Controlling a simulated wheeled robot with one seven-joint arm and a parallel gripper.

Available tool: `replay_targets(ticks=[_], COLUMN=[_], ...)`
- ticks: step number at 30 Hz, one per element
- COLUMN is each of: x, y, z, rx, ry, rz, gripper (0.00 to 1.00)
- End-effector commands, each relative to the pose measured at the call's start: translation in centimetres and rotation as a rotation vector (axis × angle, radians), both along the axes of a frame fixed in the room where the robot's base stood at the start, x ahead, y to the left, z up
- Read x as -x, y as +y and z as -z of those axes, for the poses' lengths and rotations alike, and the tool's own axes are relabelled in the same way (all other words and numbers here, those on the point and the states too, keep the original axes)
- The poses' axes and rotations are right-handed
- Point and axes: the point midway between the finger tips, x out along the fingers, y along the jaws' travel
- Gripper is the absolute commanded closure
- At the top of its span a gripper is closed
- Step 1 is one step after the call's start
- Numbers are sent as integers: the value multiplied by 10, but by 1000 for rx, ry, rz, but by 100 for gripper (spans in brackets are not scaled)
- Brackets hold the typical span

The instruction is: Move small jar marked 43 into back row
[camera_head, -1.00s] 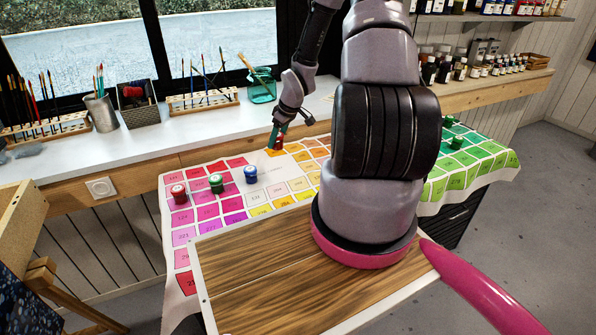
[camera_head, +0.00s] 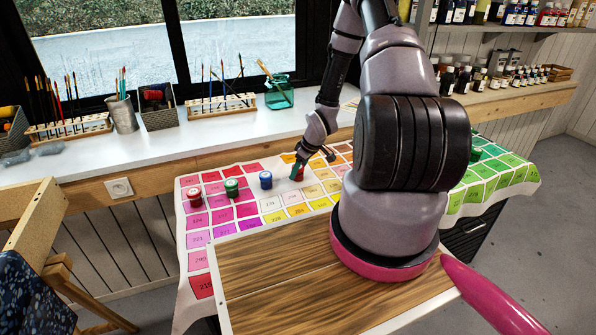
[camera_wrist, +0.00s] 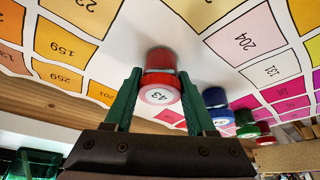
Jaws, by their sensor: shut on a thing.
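The small red jar marked 43 (camera_wrist: 160,90) is between the green fingers of my gripper (camera_wrist: 158,98) in the wrist view, its white label showing the number. In the head view my gripper (camera_head: 298,173) points down at the cloth, to the right of a blue jar (camera_head: 265,180). The held jar is upright, at or just above the cloth; I cannot tell whether it touches. A green jar (camera_head: 232,187) and a red jar (camera_head: 194,197) stand left of the blue one, in line with it.
The colour-chart cloth (camera_head: 188,262) with numbered squares covers the table. A wooden board (camera_head: 290,285) lies in front. A white sill (camera_head: 220,135) behind holds brush racks, a tin cup (camera_head: 123,114) and a glass jar (camera_head: 279,95).

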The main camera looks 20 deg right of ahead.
Motion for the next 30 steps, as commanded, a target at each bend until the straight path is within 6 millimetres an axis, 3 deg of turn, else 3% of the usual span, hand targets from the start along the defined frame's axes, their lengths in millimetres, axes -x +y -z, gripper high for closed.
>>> replay_targets(ticks=[5, 6, 8, 20, 30], x=[0, 0, 0, 1, 21], y=[0, 0, 0, -1, -16], z=[3, 3, 3, -3, -65], rx=[0, -1, -1, 0, 1], ry=[1, 1, 1, 0, -3], rz=[0, 0, 0, 0, 3], gripper=[100, 33, 14, 14, 14])
